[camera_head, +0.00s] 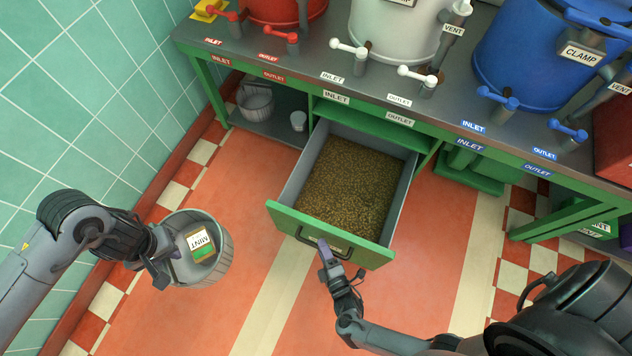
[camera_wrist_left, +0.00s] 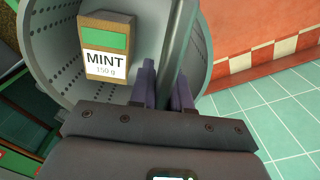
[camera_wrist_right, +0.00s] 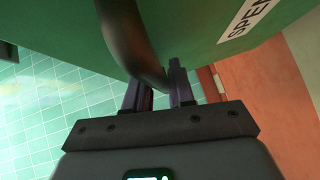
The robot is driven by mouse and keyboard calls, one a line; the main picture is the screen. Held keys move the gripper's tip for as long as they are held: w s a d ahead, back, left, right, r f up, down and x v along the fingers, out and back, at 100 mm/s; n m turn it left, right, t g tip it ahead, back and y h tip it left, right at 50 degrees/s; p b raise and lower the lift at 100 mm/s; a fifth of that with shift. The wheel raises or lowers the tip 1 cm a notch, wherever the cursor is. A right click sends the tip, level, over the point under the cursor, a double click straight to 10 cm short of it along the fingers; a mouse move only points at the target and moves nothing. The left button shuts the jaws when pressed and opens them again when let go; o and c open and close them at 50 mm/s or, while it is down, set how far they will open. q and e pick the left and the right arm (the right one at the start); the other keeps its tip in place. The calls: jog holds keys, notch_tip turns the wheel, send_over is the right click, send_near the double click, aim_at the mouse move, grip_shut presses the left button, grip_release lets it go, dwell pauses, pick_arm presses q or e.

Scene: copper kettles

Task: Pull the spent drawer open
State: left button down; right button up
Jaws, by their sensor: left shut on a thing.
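The spent drawer (camera_head: 285,220) is green-fronted and stands far out from under the bench, full of brown-green granular material (camera_head: 345,185). Its dark bar handle (camera_head: 335,248) is on the front; the handle (camera_wrist_right: 135,45) and part of a label reading "SPE" (camera_wrist_right: 245,18) show in the right wrist view. My right gripper (camera_head: 325,255) is at this handle, with the bar reaching between its fingers (camera_wrist_right: 162,90); whether they grip it is unclear.
The bench (camera_head: 300,75) carries red, white and blue kettles with INLET and OUTLET valves. Another bucket (camera_head: 256,102) and a small cup (camera_head: 298,121) stand on the low shelf left of the drawer. A tiled wall (camera_head: 90,90) bounds the left. Floor before the drawer is clear.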

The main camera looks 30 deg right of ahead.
jog(key=shift+o, duration=1.3)
pick_arm(q)
jog(key=shift+w+r, duration=0.1)
jog(key=shift+r, duration=0.15)
jog(key=shift+r+p, duration=0.75)
jog(key=shift+p, duration=0.2)
pick_arm(e)
jog(key=v, duration=1.2)
pick_arm(q)
jog(key=shift+r, duration=0.1)
